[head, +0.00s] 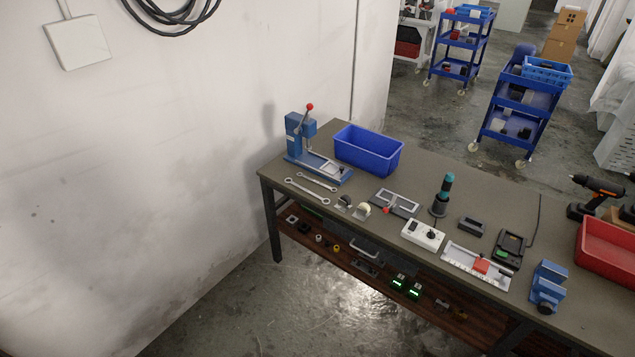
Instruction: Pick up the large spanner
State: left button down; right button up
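Two silver spanners lie side by side near the left front corner of the workbench (432,183). The longer-looking spanner (306,191) is nearer the front edge. The other spanner (317,182) lies just behind it, close to the blue press. They look apart from each other and flat on the bench top. Neither of my grippers shows in the head view.
A blue lever press (300,135) and a blue bin (369,152) stand behind the spanners. Small tools and a white power box (422,234) lie to the right. A red bin (606,252) is at the far right. The floor before the bench is clear.

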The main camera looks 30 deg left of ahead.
aim_at(295, 184)
jog(key=z, duration=0.1)
jog(key=k, duration=0.4)
jog(key=u, duration=1.35)
jog(key=i, duration=1.6)
jog(key=z, duration=0.35)
